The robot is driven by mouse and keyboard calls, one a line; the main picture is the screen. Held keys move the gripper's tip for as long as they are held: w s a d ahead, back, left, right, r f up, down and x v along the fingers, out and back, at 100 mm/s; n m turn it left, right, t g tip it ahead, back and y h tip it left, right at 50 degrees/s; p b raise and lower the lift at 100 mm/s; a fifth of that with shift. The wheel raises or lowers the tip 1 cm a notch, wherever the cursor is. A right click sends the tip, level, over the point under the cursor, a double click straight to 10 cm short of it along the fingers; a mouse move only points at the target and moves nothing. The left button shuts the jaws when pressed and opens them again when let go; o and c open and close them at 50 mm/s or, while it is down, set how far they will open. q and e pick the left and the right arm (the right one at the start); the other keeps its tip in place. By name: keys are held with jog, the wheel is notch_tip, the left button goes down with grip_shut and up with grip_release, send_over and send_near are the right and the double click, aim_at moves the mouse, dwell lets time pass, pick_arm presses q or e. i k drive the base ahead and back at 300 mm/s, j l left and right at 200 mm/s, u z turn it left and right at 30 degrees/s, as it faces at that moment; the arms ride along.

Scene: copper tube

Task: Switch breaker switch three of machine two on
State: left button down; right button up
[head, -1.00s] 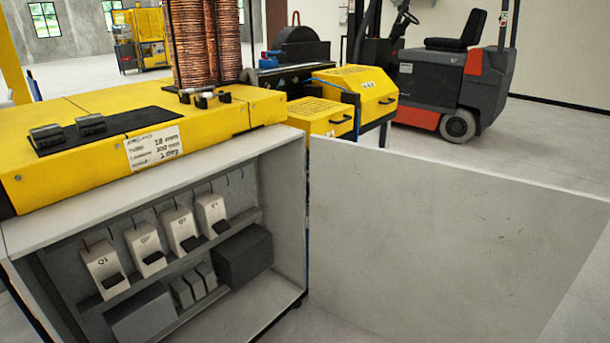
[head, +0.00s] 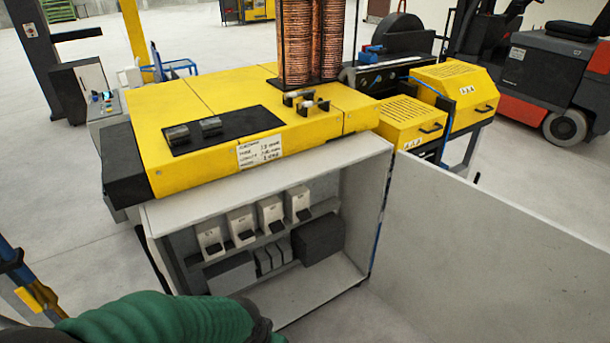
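A grey cabinet (head: 388,160) under a yellow machine (head: 220,100) stands open. Inside, several light breakers hang in a row, each with a dark lever at its lower front. The third from the left (head: 270,212) has its dark lever (head: 277,227) sticking out low; on or off cannot be told. The first breaker (head: 208,238) and second breaker (head: 240,224) are to its left, and another breaker (head: 298,201) is to its right. Their labels are too small to read now. A green ribbed sleeve, apparently my arm, is at the bottom left. Neither gripper shows.
The open cabinet door (head: 480,230) extends to the right. Grey and dark boxes (head: 318,240) sit below the breakers. A forklift (head: 545,75) stands at the back right. Clear floor (head: 70,200) lies to the left.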

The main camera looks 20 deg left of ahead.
aim_at(276, 227)
jog(key=i+j+z, duration=0.2)
jog(key=j, duration=0.15)
jog(key=i+j+z, duration=0.15)
jog(key=j, duration=0.25)
jog(key=i+j+z, duration=0.2)
jog(key=j, duration=0.2)
jog(key=k, duration=0.05)
